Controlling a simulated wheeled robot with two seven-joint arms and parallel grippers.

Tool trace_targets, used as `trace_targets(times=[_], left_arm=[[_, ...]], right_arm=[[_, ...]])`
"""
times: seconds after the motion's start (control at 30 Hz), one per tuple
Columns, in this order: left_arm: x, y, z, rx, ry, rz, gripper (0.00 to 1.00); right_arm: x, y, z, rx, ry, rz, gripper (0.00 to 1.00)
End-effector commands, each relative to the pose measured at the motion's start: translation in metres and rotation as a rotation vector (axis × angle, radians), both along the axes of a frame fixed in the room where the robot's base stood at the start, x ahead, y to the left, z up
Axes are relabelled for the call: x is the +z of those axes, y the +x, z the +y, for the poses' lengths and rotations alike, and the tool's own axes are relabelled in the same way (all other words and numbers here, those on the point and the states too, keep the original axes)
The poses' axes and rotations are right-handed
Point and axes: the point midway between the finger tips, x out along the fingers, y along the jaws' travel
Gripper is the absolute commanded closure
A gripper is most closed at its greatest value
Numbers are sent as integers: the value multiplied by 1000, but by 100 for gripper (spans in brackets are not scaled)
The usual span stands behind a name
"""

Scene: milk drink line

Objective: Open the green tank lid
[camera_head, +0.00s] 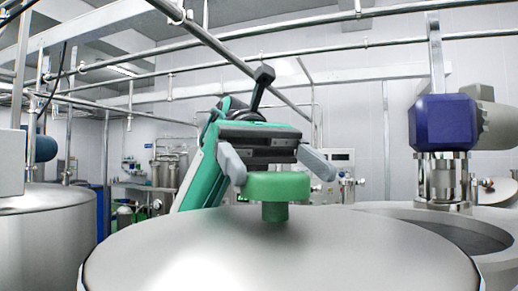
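A broad silver metal tank lid (340,250) fills the lower middle of the head view, its lower part cut off by the picture edge. A round green knob (278,187) stands upright on a short green stem near the lid's far side. My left gripper (283,174), on a green and black arm, is just above the knob. Its two grey fingers are spread wide, one at each side of the knob's top. It is open and holds nothing; I cannot tell whether a finger touches the knob. My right gripper is not in view.
A second tank with a blue motor (443,122) stands close at the right. Another metal tank (45,222) is at the left. Metal pipes (260,72) cross overhead behind my gripper. Small equipment stands along the back wall.

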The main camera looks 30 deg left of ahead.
Motion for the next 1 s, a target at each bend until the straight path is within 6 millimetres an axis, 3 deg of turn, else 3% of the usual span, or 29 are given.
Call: trace_targets(times=[0.5,0.73,1.0], left_arm=[[35,51,69,1,-3,1,18],[42,62,83,1,-1,0,18],[44,64,86,1,-1,0,18]], right_arm=[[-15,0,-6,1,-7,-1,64],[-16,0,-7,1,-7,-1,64],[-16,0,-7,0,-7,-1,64]])
